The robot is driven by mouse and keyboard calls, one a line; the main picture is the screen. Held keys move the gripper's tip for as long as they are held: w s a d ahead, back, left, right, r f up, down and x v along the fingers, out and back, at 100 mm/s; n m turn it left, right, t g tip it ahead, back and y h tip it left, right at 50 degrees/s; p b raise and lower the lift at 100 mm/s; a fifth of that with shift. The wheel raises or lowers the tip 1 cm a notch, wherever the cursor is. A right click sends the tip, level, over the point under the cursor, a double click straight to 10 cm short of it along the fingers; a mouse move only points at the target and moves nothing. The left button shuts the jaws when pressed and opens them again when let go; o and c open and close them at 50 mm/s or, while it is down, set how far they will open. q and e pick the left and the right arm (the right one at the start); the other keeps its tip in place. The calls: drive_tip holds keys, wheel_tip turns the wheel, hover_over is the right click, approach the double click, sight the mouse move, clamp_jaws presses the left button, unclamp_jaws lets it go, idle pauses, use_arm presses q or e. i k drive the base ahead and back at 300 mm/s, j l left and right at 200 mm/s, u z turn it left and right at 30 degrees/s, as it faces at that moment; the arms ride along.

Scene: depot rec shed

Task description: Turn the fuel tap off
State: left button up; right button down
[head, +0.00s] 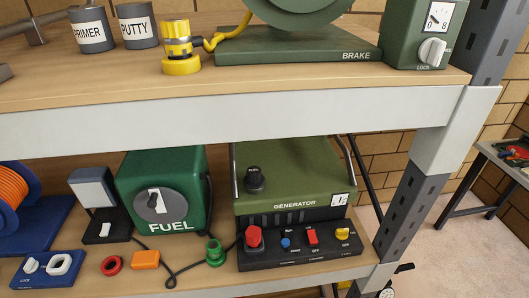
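The fuel tap (156,204) is a round grey dial with a white lever on the front of a green box marked FUEL (186,168). The box stands on the lower shelf, left of the green generator (290,175). The lever appears roughly upright, leaning a little. Any on or off marks on the dial are too small to read. A black cable runs from the box area along the shelf. Neither of my grippers shows in the head view, and nothing is seen touching the tap.
The upper shelf's edge (220,125) overhangs the fuel box. A grey lamp-like device (93,190) stands close to its left. A red ring (112,265), an orange block (146,259) and a green fitting (215,252) lie in front. A grey post (410,215) bounds the right.

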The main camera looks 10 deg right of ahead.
sight(342, 234)
drive_tip(key=l+z, duration=0.1)
drive_tip(key=z, duration=0.7)
drive_tip(key=i+l+z, duration=0.1)
drive_tip(key=z, duration=0.3)
drive_tip(key=l+u, duration=0.15)
drive_tip(key=l, duration=0.3)
drive_tip(key=k+l+u, duration=0.1)
drive_tip(key=l, duration=0.35)
drive_tip(key=k+l+u, duration=0.15)
drive_tip(key=l, duration=0.3)
